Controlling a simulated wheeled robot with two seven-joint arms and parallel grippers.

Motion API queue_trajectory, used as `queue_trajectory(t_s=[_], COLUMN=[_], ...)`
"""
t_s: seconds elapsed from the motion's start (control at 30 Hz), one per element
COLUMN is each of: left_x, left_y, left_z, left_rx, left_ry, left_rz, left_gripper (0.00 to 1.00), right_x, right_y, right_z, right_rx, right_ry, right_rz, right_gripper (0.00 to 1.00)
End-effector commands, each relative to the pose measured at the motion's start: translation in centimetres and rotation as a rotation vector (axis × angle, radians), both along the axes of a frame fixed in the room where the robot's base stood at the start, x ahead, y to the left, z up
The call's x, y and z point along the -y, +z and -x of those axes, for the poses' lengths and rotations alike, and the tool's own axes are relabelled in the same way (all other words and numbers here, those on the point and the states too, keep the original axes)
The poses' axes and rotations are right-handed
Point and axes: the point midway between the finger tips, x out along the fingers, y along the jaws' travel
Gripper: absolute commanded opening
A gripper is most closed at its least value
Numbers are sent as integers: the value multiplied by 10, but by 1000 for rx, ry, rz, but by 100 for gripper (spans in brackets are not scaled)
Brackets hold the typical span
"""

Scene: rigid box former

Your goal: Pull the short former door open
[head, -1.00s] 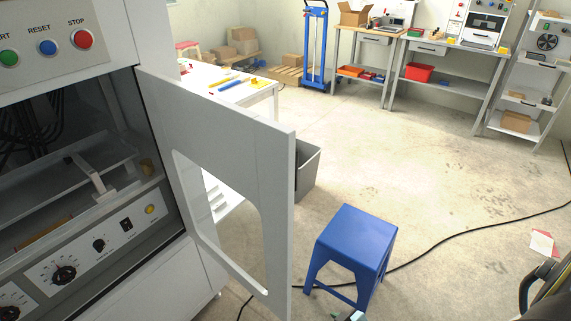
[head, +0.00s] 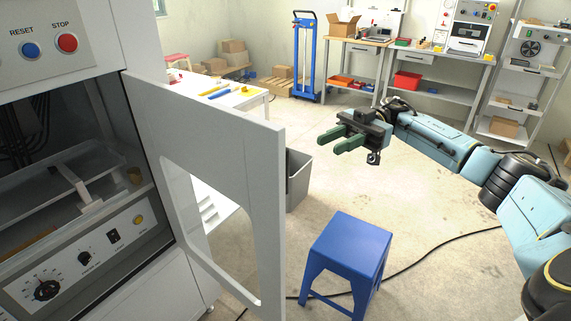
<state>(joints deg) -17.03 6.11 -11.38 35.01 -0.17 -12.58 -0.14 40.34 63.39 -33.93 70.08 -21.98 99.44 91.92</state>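The short former door (head: 222,135) is a light grey panel with a large window cut-out. It stands swung out from the box former (head: 65,83), whose inside shows at the left. My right gripper (head: 327,145) is raised over the floor to the right of the door, clear of it. Its two green fingers are spread apart with nothing between them. My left gripper is not in view.
A blue stool (head: 347,250) stands on the floor right of the door. A grey bin (head: 298,180) and a white table (head: 235,98) are behind the door. A black cable (head: 440,243) crosses the floor. Workbenches line the back wall.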

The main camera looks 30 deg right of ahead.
Motion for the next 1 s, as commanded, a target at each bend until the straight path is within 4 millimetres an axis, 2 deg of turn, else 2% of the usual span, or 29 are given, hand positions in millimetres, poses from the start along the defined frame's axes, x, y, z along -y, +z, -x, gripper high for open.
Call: queue_trajectory(t_s=[0.6,0.8,1.0], left_x=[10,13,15], left_y=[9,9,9], left_z=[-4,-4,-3], left_rx=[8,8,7], left_ry=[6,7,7], left_rz=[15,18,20], left_gripper=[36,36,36], right_x=[-110,-124,-126], right_y=[0,0,0], right_z=[10,11,11], right_rx=[2,2,2], right_ry=[-1,-4,-5], right_rz=[-5,-5,-4], right_gripper=[29,29,29])
